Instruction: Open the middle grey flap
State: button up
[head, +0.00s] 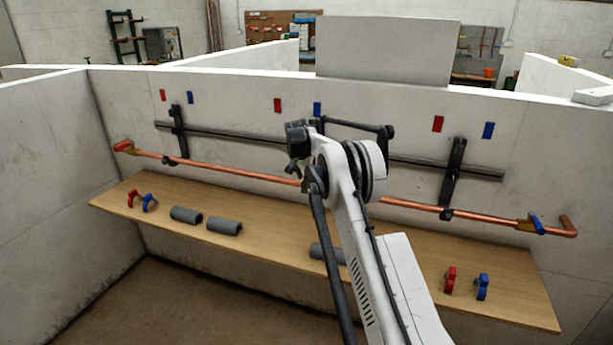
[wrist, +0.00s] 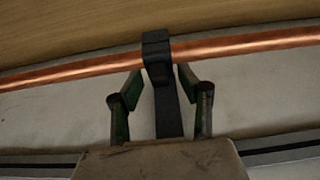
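In the wrist view, a dark grey clip block (wrist: 157,50), which looks like the middle flap, sits over the copper pipe (wrist: 235,46) at the end of a dark bracket arm (wrist: 168,112). The flap looks closed over the pipe; its hinge and catch cannot be made out. My gripper (wrist: 160,88) is open, with one finger on each side of the bracket arm, just short of the pipe. I see no clear contact. In the head view, my arm hides the middle bracket and most of my gripper; the pipe (head: 235,173) runs behind the arm.
Dark brackets stand at left (head: 178,130) and right (head: 453,172) on a dark rail (head: 235,135). A wooden shelf (head: 290,225) below holds grey half-shells (head: 224,226) and red and blue clips (head: 482,286). White side walls bound the bay.

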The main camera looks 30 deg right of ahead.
jog(key=shift+f, duration=0.15)
grip_shut()
